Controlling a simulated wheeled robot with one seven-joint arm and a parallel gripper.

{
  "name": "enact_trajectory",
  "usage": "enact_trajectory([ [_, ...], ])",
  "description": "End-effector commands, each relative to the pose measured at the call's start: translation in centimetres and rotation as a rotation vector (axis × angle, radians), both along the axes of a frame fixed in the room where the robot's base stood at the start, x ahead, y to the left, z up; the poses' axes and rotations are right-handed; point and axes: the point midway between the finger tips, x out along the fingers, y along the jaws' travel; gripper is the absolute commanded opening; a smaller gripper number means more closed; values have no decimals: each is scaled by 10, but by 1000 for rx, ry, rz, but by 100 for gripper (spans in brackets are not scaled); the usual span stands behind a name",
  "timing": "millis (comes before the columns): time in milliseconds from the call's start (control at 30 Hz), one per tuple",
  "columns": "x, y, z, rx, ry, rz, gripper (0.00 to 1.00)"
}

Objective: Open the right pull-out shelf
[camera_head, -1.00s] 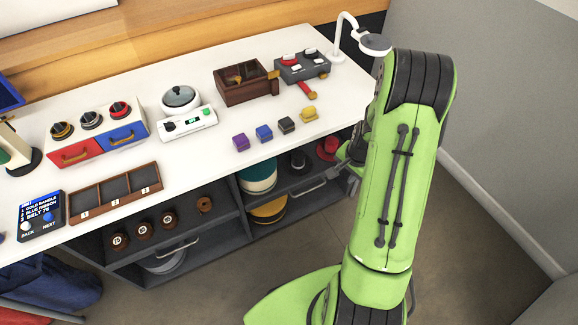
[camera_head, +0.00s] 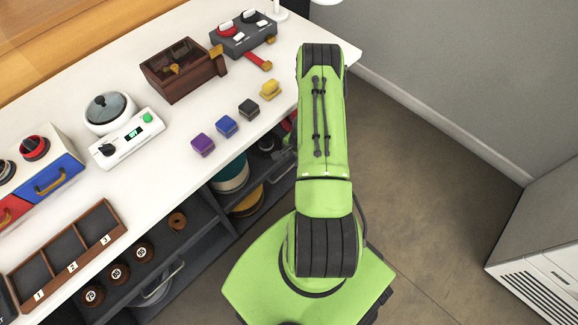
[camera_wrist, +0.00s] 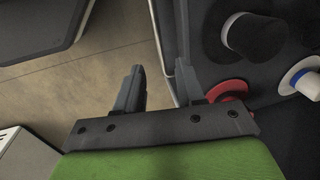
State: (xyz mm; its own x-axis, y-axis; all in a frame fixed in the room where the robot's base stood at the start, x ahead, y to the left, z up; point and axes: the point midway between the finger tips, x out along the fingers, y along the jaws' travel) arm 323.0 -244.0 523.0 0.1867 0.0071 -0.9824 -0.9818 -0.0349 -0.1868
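The right pull-out shelf is dark grey, low under the white table, and mostly hidden by my arm in the head view. Part of its pale handle (camera_head: 284,172) shows left of my arm. In the wrist view the shelf holds a black hat (camera_wrist: 255,36), a red hat (camera_wrist: 226,90) and a white hat with a blue band (camera_wrist: 304,78). My gripper (camera_wrist: 162,78) is open, its fingers apart beside the shelf front. A thin pale bar (camera_wrist: 156,35), apparently the handle, runs down toward the gap between them. Contact is unclear.
A white cabinet (camera_head: 540,255) stands at right. The floor between is clear.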

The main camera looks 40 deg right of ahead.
Motion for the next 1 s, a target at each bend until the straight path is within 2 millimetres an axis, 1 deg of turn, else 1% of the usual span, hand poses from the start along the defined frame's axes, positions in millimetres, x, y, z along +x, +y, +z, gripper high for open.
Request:
enact_trajectory([
  [33, 2, 1, -18, 1, 1, 0, 38],
  [100, 5, 1, -35, 1, 1, 0, 38],
  [200, 10, 1, -58, 1, 2, 1, 38],
  [300, 13, 1, -75, 0, 1, 1, 38],
  [433, 16, 1, -85, 0, 0, 1, 38],
  [700, 16, 1, -86, 0, 0, 1, 38],
  [933, 16, 1, -85, 0, 1, 1, 3],
  [967, 16, 1, -85, 0, 1, 1, 0],
  [1000, 16, 1, -85, 0, 1, 1, 0],
])
